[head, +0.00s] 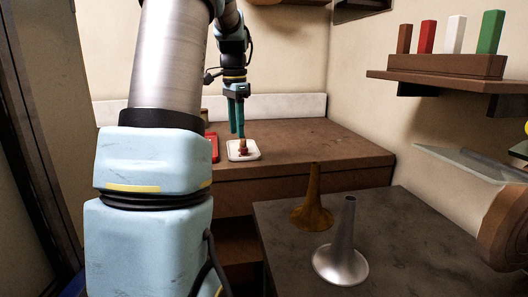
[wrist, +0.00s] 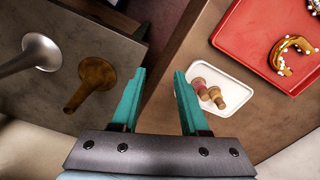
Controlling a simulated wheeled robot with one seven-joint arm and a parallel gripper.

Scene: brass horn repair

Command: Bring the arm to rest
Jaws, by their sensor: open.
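My gripper (wrist: 161,84) is open, with nothing between its two teal fingers. In the head view my gripper (head: 237,130) points down over the brown wooden bench, close to a small white dish (head: 252,156). The dish also shows in the wrist view (wrist: 232,72), just right of the fingers. Two small tan, peg-like pieces (wrist: 217,97) lie on it, one with a pink part (wrist: 199,85). I cannot tell the exact height of the fingertips above the dish.
A red tray (wrist: 232,27) with a curved, white-dotted brass piece (wrist: 291,52) lies beside the dish. A brass bell (head: 312,211) and a silver bell (head: 341,262) stand on the dark table (head: 285,239). A wall shelf (head: 430,79) holds several coloured blocks.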

